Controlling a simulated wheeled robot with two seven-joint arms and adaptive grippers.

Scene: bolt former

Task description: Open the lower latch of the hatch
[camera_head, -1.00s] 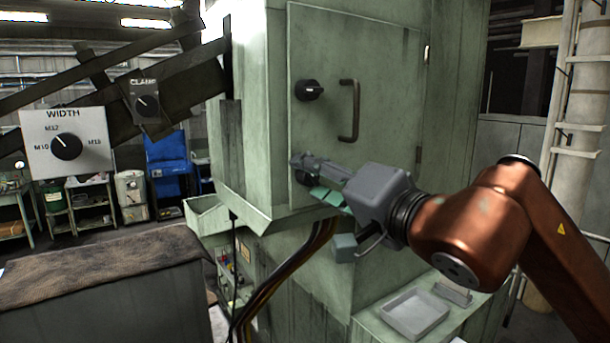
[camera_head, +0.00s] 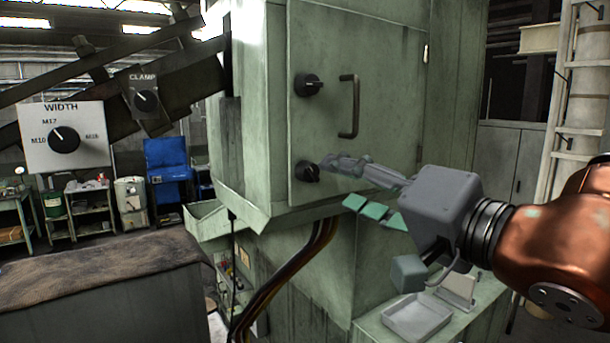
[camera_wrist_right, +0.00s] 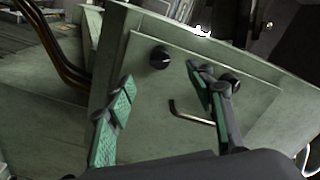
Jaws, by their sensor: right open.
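The pale green hatch (camera_head: 385,75) is closed flat on the machine front. Its lower latch (camera_head: 307,171) is a black knob near the hatch's lower left corner; its exact angle is hard to read. The upper latch (camera_head: 308,85) is a similar knob above it. My right gripper (camera_head: 338,184) is open and empty, just right of the lower latch, apart from it as far as I can see. In the right wrist view the lower latch (camera_wrist_right: 160,56) shows between and beyond the spread fingers (camera_wrist_right: 162,80). The upper latch (camera_wrist_right: 231,82) is partly behind one finger. My left gripper is not in view.
A bar handle (camera_head: 350,107) stands out from the hatch, above my right gripper. Cables (camera_head: 290,275) run below the hatch. A grey tray (camera_head: 416,317) sits on a ledge under my right arm. A panel with a width dial (camera_head: 64,139) is at the left.

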